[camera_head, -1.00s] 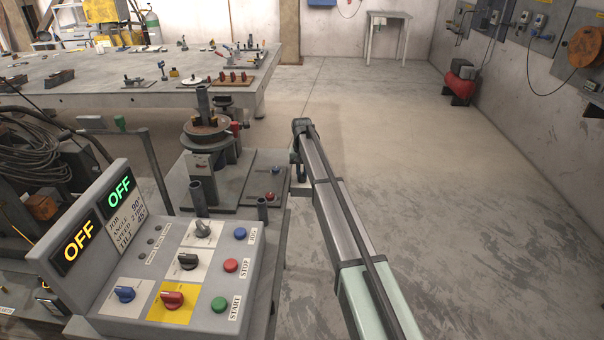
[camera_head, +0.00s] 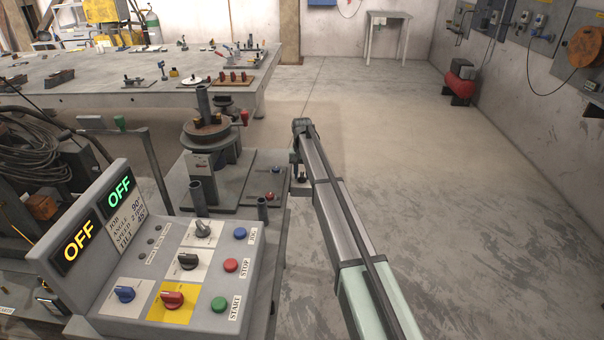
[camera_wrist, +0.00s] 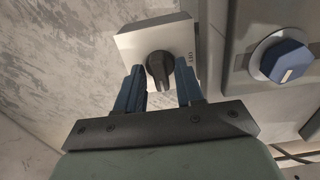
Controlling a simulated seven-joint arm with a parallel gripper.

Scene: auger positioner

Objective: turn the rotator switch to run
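The rotator switch (camera_wrist: 161,70) is a dark knob on a white square plate (camera_wrist: 126,44) in the wrist view. Its ridge stands nearly upright in the picture with a slight tilt. My gripper (camera_wrist: 160,85) has one blue finger to the left of the knob and one to the right. The fingers are apart, and I cannot tell whether they touch the knob. In the head view my arm's far end (camera_head: 299,128) is beside the positioner (camera_head: 208,132), and the fingers are hidden there.
A blue knob (camera_wrist: 285,60) sits on a grey panel right of the switch in the wrist view. In the head view, a control box (camera_head: 205,300) with buttons and two OFF displays stands at the front left. The floor (camera_head: 480,210) to the right is clear.

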